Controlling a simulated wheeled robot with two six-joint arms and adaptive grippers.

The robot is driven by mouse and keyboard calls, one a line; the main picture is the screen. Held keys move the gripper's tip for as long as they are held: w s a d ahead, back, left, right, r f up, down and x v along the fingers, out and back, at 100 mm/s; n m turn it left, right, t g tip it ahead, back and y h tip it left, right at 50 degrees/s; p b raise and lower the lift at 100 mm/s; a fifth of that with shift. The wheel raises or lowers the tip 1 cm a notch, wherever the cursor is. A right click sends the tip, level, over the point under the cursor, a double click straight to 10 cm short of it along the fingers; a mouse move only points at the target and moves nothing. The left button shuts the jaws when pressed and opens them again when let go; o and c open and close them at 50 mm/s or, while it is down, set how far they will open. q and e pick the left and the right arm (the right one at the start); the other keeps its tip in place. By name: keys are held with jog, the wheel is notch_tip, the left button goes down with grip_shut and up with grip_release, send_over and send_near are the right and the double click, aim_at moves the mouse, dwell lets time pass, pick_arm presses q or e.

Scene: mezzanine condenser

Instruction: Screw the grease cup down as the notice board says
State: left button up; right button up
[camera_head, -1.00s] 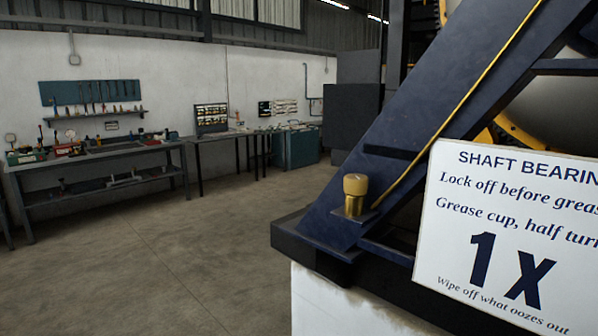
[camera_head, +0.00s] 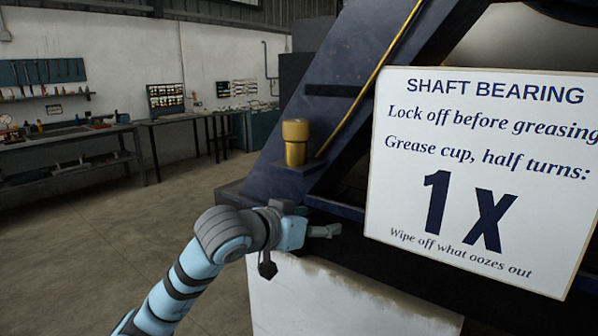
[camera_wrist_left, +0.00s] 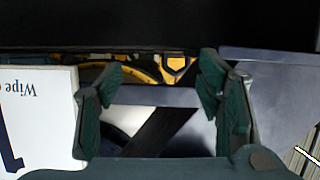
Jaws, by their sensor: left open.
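The grease cup (camera_head: 296,141) is a brass-coloured, upright cylinder with a wider cap, on a small ledge at the foot of the dark blue slanted beam. The white notice board (camera_head: 480,175) reads "SHAFT BEARING", "Lock off before greasing", "Grease cup, half turns: 1 X", "Wipe off what oozes out". My left gripper (camera_head: 325,231) is below the cup, in front of the dark base edge, and points right toward the board. In the left wrist view its two green fingers (camera_wrist_left: 160,100) are apart with nothing between them. The cup is not visible there. My right gripper is out of view.
The dark blue slanted beam (camera_head: 350,75) rises behind the cup, with a thin yellow pipe (camera_head: 370,75) along it. The board stands close to the right of my left gripper. A white plinth (camera_head: 290,300) lies below. Workbenches (camera_head: 70,145) stand far left beyond open floor.

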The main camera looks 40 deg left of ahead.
pick_arm(q)
jog(key=s+r+t, duration=0.2)
jog(key=s+r, duration=0.7)
jog(key=r, duration=0.1)
jog(key=n+t+y, duration=0.1)
jog(key=t+y, duration=0.1)
send_near(289, 124)
jog(key=w+p, duration=0.1)
jog(key=w, duration=0.3)
jog(key=w+a+p, duration=0.1)
jog(key=w, duration=0.3)
jog(key=w+p, duration=0.2)
jog(key=w, duration=0.2)
jog(key=shift+w+a, duration=0.2)
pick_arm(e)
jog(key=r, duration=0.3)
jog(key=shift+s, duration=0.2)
